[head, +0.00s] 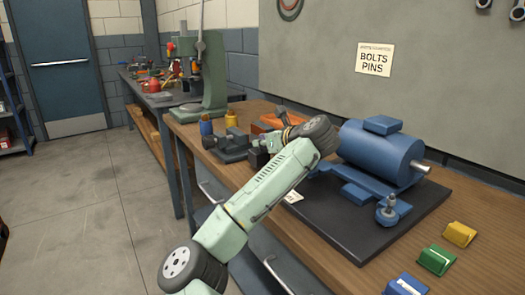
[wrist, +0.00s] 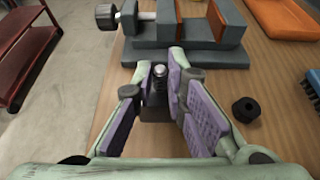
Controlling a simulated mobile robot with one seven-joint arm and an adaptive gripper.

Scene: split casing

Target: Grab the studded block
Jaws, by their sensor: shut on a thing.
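The studded block (wrist: 154,114) is a dark grey block with a metal stud on top, in the middle of the wrist view. My gripper (wrist: 159,80) is shut on it, with a purple-padded finger on each side. The pads hide part of its sides. In the head view my gripper (head: 268,146) is over the near left part of the wooden bench, beside the grey vise. A dark block (head: 258,158) shows just below it there, partly hidden by my arm.
The grey vise (wrist: 190,58) stands just beyond the block. A black nut (wrist: 245,109) lies to the right on the bench, with an orange tray (wrist: 287,22) farther off. A blue motor (head: 380,152) stands on a black mat (head: 337,232). The bench edge drops off on the left.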

